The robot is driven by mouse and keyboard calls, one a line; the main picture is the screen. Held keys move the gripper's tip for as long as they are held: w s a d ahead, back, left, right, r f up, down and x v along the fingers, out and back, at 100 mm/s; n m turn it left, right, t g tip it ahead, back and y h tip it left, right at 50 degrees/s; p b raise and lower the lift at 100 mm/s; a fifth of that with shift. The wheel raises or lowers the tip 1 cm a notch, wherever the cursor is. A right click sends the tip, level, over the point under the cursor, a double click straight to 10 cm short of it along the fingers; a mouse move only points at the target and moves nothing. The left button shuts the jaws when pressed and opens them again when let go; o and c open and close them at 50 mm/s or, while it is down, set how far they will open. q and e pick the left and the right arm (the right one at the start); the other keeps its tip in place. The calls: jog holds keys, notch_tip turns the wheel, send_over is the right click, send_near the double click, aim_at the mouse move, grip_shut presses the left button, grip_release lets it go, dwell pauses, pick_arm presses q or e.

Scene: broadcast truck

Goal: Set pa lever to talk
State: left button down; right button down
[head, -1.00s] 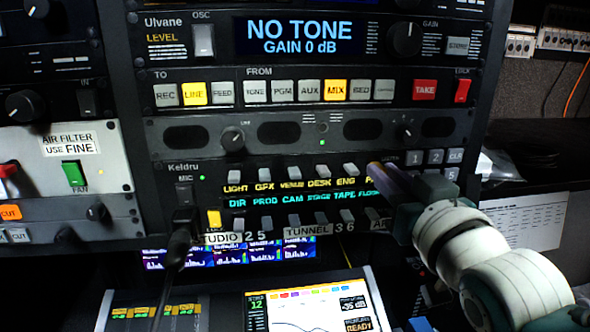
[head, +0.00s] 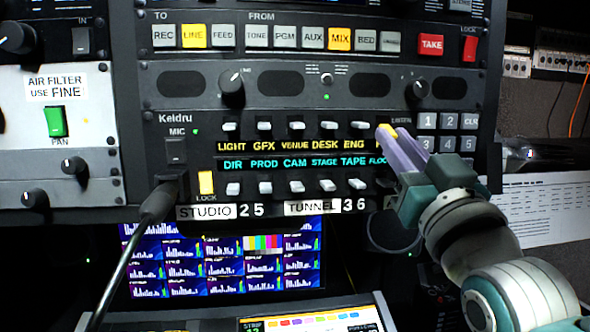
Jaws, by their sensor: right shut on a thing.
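The Keldru talkback panel (head: 210,113) has an upper row of small white levers above yellow labels LIGHT, GFX, VENUE, DESK and ENG, and a lower row below cyan labels. My right gripper (head: 386,133) comes in from the lower right. The lever's position cannot be seen. My left gripper is not in view.
A gooseneck microphone (head: 158,203) rises in front of the panel's lower left, near the yellow LOCK switch (head: 206,183). A grey keypad (head: 443,132) sits right of my fingers. Screens (head: 222,262) are below. A red TAKE button (head: 431,45) is above.

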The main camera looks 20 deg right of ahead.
dwell(0.3)
jog(key=c, duration=0.8)
grip_release()
jog(key=b+v, duration=0.5)
jog(key=v, duration=0.5)
